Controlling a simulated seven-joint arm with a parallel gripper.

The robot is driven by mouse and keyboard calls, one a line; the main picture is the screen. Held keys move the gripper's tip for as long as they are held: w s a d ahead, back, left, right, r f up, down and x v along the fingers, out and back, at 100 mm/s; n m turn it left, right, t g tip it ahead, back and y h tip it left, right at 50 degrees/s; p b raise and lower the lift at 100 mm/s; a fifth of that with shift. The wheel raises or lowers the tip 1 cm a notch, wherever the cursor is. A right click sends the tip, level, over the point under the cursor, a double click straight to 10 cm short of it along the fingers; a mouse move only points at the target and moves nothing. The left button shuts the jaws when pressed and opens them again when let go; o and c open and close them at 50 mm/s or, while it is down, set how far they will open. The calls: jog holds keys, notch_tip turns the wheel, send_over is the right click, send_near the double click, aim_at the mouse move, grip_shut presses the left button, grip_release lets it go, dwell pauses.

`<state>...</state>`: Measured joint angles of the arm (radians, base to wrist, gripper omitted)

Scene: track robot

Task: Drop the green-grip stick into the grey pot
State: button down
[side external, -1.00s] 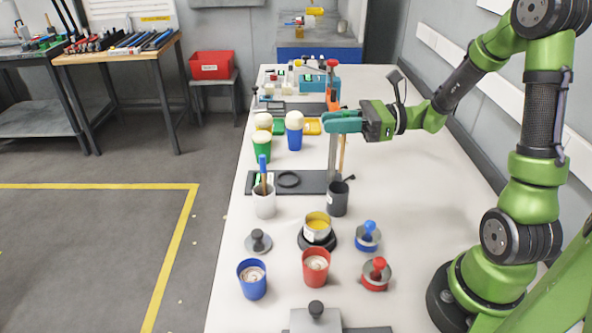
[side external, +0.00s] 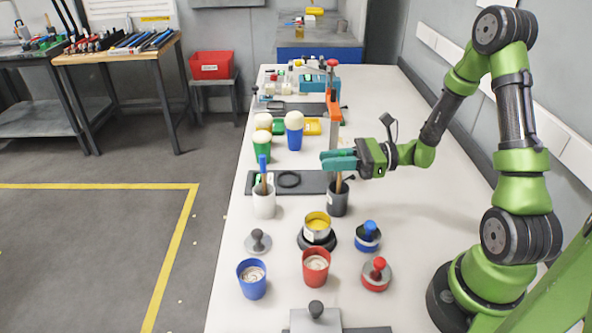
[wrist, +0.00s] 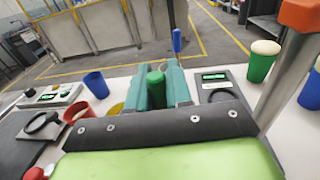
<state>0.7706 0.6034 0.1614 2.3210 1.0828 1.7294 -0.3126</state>
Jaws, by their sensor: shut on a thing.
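My gripper (side external: 338,160) is shut on the green-grip stick, and its teal fingers show in the wrist view (wrist: 157,88). The stick's green grip (wrist: 155,80) shows between the fingers, pointing up. Its brown shaft (side external: 339,182) hangs upright below the fingers. The grey pot (side external: 337,201) stands on the white table right under my gripper. The shaft's lower end passes out of sight at the pot's mouth and looks to be inside it. How deep it reaches is hidden. The grey pot is not seen in the wrist view.
A white pot (side external: 263,205) with a blue-handled stick (side external: 263,170) stands to the left. A post with an orange top (side external: 333,85) rises just behind my gripper. A yellow-filled tin (side external: 318,226) and red cup (side external: 316,266) stand in front.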

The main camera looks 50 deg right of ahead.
jog(key=shift+f, duration=0.15)
jog(key=shift+f, duration=0.45)
jog(key=c, duration=1)
grip_release()
jog(key=shift+c, duration=0.2)
